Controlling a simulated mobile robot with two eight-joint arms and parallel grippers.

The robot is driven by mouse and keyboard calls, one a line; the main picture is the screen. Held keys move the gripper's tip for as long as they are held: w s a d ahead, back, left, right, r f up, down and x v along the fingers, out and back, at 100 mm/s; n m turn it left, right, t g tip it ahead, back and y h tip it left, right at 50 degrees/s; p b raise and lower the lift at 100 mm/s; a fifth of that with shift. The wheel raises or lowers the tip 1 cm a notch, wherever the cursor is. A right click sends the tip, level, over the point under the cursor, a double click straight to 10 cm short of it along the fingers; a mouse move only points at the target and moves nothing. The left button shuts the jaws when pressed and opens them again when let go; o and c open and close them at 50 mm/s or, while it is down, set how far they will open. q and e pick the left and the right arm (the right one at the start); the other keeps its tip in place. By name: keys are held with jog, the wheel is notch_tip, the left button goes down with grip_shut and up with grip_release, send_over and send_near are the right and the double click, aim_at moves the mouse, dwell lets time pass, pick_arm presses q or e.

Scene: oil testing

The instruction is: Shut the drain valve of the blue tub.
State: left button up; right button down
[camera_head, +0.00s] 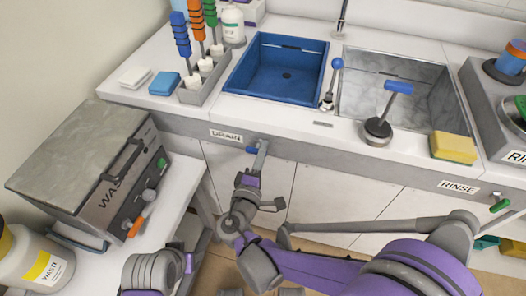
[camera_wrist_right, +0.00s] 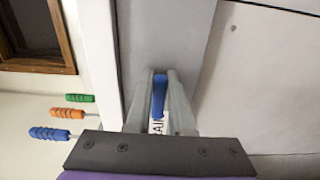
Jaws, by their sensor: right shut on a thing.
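The blue tub (camera_head: 277,68) is set into the white counter, left of a steel sink. The blue drain valve handle (camera_head: 252,150) sticks out beside the label. My right gripper (camera_head: 260,149) reaches up to it from below. In the right wrist view the blue handle (camera_wrist_right: 159,95) is between the two fingers of my right gripper (camera_wrist_right: 161,82), which are shut on it. The valve body is hidden. My left gripper is out of view.
A steel sink (camera_head: 430,73) with a "RINSE" label is to the right. A waste machine (camera_head: 95,150) stands left. Colored brushes stand in a grey rack (camera_head: 207,84).

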jog(key=c, duration=0.8)
grip_release()
jog(key=v, duration=1)
jog(key=shift+s+a+p, duration=0.15)
jog(key=shift+s+p, duration=0.2)
jog(key=shift+s, duration=0.05)
